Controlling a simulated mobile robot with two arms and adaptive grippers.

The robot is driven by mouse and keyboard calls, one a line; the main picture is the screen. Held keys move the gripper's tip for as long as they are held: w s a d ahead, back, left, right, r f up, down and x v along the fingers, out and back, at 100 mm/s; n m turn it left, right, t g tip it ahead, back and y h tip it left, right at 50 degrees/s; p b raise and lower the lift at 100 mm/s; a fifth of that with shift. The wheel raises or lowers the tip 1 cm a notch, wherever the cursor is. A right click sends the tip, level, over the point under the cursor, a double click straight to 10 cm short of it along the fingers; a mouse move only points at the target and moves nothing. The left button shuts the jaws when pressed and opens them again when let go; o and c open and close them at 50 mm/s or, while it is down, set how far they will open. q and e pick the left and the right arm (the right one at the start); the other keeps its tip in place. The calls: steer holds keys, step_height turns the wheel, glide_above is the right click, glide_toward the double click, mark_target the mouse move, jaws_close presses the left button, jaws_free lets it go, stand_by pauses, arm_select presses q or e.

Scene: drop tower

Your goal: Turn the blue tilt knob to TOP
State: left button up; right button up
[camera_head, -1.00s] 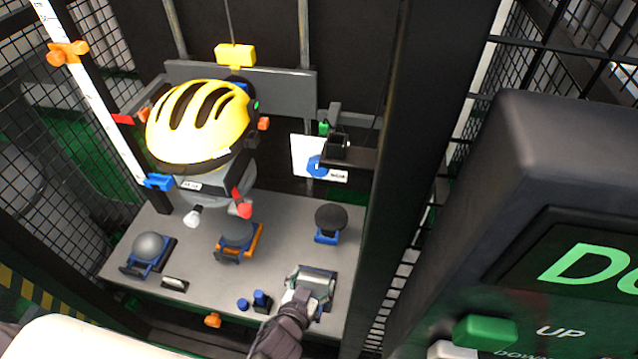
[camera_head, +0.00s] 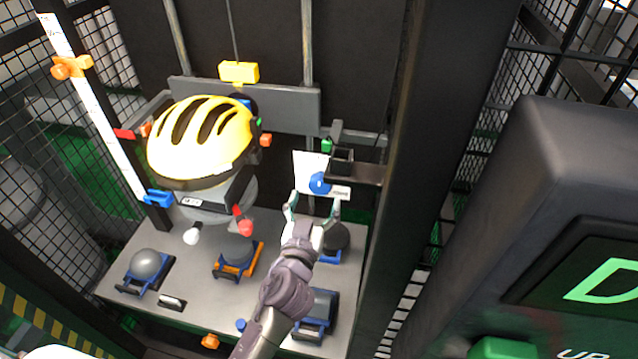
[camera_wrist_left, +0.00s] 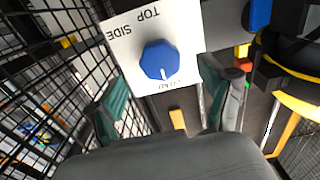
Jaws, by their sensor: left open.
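The blue tilt knob (camera_head: 319,183) sits on a white label plate (camera_head: 308,162) at the right of the tower. In the left wrist view the knob (camera_wrist_left: 159,60) shows face on, with TOP and SIDE printed upside down above and left of it. Its white mark points down in that picture, toward a third label that I cannot read clearly, away from TOP. My left gripper (camera_head: 314,208) is open and empty just below the knob in the head view. In the wrist view its fingers (camera_wrist_left: 167,92) stand apart, either side of and below the knob, not touching it. My right gripper is not in view.
A yellow helmet (camera_head: 200,135) hangs left of the knob. A dark bracket (camera_head: 355,172) is close on the knob's right, beside a black post (camera_head: 425,150). Below is a grey base (camera_head: 200,285) with several anvils in holders. A control panel (camera_head: 560,200) stands at the right.

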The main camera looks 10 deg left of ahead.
mark_target(319, 188)
arm_select(q)
steer(key=shift+w, duration=2.15)
steer(key=shift+c, duration=0.3)
steer(key=c, duration=1.1)
